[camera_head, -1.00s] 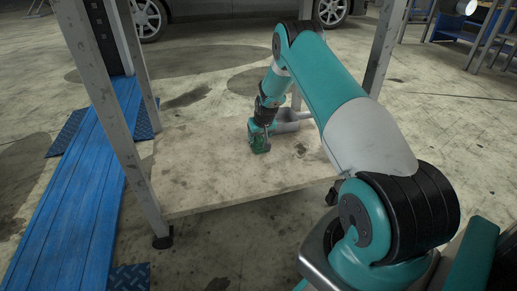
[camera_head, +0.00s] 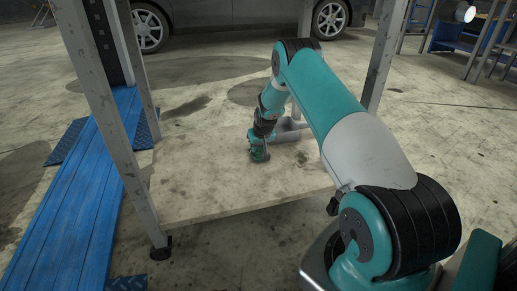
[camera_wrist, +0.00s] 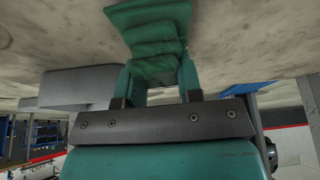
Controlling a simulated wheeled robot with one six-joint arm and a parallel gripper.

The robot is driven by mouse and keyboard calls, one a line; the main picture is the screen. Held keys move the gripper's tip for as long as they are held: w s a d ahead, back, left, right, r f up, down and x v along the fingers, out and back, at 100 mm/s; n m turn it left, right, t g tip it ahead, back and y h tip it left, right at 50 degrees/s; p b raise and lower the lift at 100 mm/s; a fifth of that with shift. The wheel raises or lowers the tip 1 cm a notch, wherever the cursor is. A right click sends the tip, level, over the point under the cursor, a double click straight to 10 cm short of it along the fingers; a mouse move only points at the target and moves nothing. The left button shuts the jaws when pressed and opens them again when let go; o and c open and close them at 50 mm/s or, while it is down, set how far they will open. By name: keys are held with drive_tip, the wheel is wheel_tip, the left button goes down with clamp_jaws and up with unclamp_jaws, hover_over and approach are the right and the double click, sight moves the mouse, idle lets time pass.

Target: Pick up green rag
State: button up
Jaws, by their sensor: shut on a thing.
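The green rag (camera_wrist: 158,38) shows in the wrist view as a folded, creased cloth sticking out past my fingers. My gripper (camera_wrist: 156,76) is shut on the rag, with one teal finger on each side of it. In the head view my gripper (camera_head: 259,147) is low over the pale, stained board (camera_head: 205,190), and the rag (camera_head: 260,156) is a small dark green patch at its tip. I cannot tell whether the rag touches the board.
A grey metal container (camera_head: 291,134) stands close behind and right of my gripper; it also shows in the wrist view (camera_wrist: 75,88). Metal posts (camera_head: 122,130) rise at the board's corners. A blue ramp (camera_head: 75,200) lies left. The board's front left is clear.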

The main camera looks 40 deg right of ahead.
wheel_tip(320, 180, up, 19)
drive_tip(key=p, duration=0.8)
drive_tip(key=shift+r+p, duration=0.15)
drive_tip(key=shift+p, duration=0.2)
drive_tip(key=shift+o, duration=0.5)
